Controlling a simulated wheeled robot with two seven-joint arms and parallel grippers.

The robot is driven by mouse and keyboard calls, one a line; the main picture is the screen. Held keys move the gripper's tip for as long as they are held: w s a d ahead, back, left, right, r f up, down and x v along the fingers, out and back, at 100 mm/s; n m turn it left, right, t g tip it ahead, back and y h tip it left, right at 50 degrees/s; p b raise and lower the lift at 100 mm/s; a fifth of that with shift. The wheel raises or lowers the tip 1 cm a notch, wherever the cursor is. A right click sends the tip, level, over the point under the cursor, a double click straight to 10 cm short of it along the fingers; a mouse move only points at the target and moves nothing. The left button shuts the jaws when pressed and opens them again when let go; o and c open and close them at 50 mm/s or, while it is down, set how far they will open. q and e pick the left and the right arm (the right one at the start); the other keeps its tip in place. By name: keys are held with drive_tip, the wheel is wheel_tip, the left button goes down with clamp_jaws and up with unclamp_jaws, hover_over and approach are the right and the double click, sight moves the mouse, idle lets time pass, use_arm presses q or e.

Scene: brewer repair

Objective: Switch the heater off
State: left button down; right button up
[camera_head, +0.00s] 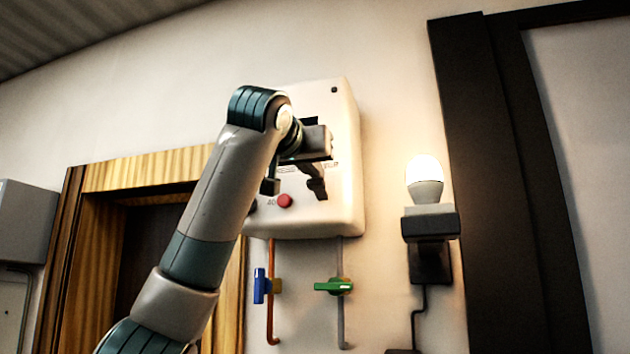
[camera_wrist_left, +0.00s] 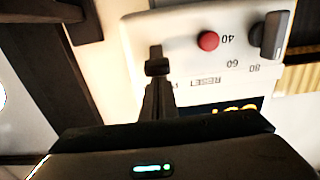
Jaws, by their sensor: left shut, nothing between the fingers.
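The heater (camera_head: 345,105) is a white box on the wall, partly covered by my left arm. My left gripper (camera_head: 318,190) is shut and empty in front of the right part of its lower front. In the left wrist view the picture is upside down, and the shut fingers (camera_wrist_left: 158,72) point at the white panel (camera_wrist_left: 190,65), beside a red button (camera_wrist_left: 208,40). A dark knob (camera_wrist_left: 268,35) with numbers stands beyond the button. The display with yellow digits (camera_wrist_left: 232,110) is partly hidden by the gripper. Whether the fingertips touch the panel, I cannot tell. No switch shows clearly near them.
Under the heater are pipes with a blue valve handle (camera_head: 260,286) and a green valve handle (camera_head: 334,286). A lit bulb (camera_head: 425,180) stands on a wall holder at the right, near a dark frame (camera_head: 490,180). A wooden door frame (camera_head: 130,170) is at the left.

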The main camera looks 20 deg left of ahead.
sight(314, 184)
use_arm(q)
drive_tip(key=shift+f+b, duration=1.3)
drive_tip(key=shift+f, duration=0.35)
drive_tip(key=shift+r, duration=0.1)
drive_tip(key=shift+s+r+b, duration=0.3)
drive_tip(key=shift+s, duration=0.45)
drive_tip(key=shift+s+r+b, duration=0.3)
drive_tip(key=shift+s, duration=0.45)
